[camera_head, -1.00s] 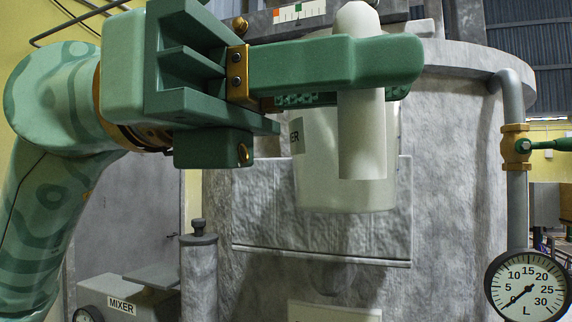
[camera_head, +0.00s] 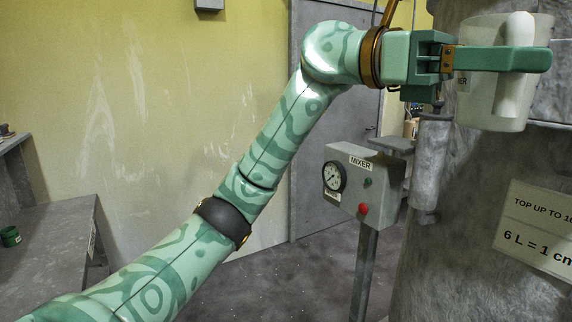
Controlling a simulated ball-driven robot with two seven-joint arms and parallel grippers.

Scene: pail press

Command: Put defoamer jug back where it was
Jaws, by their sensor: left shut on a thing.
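The defoamer jug, a whitish pail-like vessel (camera_head: 474,108) with a pale upright handle, is at the upper right, in front of the grey tank. Its label is partly hidden; only its ending shows. My left gripper (camera_head: 530,60) is shut on the jug near its handle, with one green finger across the front of the handle. The jug looks upright and is held up high. The spot where it stood before cannot be told from this view. My right gripper is not in view.
The grey tank (camera_head: 440,265) with a sign (camera_head: 540,228) fills the right side. A mixer control box (camera_head: 365,185) on a post stands left of it. A grey bench (camera_head: 45,225) with a small green container (camera_head: 10,237) is at far left. Open floor lies between.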

